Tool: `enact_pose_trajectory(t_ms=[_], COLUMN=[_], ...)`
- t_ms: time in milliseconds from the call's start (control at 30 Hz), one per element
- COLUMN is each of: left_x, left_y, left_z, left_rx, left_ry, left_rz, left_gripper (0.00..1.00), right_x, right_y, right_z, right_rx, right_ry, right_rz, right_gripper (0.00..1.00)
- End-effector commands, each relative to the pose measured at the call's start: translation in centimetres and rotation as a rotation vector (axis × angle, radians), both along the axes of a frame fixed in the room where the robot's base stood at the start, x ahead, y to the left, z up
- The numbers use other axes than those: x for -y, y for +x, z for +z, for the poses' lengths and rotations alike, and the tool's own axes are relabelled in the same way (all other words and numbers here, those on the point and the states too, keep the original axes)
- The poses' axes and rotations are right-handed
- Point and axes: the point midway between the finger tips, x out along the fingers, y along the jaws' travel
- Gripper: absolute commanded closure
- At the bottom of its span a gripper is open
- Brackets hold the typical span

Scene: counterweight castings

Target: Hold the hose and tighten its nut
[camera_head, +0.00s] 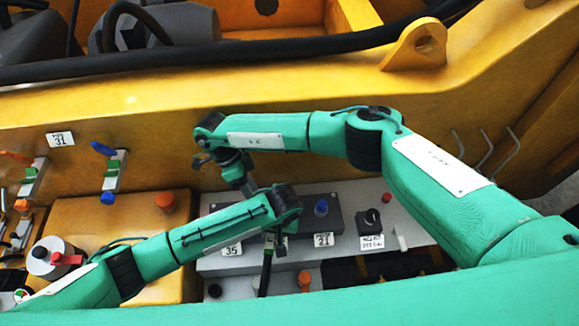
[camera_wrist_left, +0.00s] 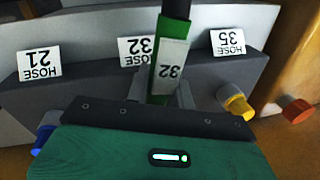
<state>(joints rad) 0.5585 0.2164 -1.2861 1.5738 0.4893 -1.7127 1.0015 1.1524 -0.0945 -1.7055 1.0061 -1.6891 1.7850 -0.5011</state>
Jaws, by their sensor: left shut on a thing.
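The hose (camera_head: 265,272) is black and hangs down in front of the grey manifold block, below my left wrist. In the left wrist view the hose (camera_wrist_left: 176,9) has a green sleeve with a white label reading 32. My left gripper (camera_head: 271,240) is shut on the hose; its fingers close around the green sleeve in the left wrist view (camera_wrist_left: 161,97). My right gripper (camera_head: 243,180) points down just behind my left wrist, close to the manifold. Its fingertips are partly hidden and its opening cannot be made out. The nut is hidden in both views.
The manifold (camera_head: 345,195) carries a blue cap (camera_head: 321,208), a black knob (camera_head: 371,219) and placards for hoses 21, 32 (camera_wrist_left: 138,50) and 35. A yellow fitting (camera_wrist_left: 236,102) shows beside the held hose. Valves and a red-handled drum (camera_head: 52,258) stand at left.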

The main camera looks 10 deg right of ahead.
Motion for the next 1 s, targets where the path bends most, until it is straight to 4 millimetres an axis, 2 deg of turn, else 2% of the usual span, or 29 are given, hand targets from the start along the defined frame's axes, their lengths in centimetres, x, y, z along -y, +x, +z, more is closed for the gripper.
enact_pose_trajectory(t_ms=[267,633,1000], left_x=[0.0,0.0,0.0], left_y=[0.0,0.0,0.0], left_z=[0.0,0.0,0.0], left_rx=[0.000,0.000,0.000], left_ry=[0.001,0.000,0.000], left_rz=[0.001,0.000,0.000], left_gripper=[1.00,1.00,1.00], right_x=[1.8,4.2,8.1], right_y=[0.1,0.8,1.9], right_z=[0.6,3.1,5.1], right_rx=[-0.073,-0.067,-0.009], right_ry=[0.251,0.572,0.804], right_rz=[0.102,0.258,0.546], right_gripper=[0.56,0.56,0.56])
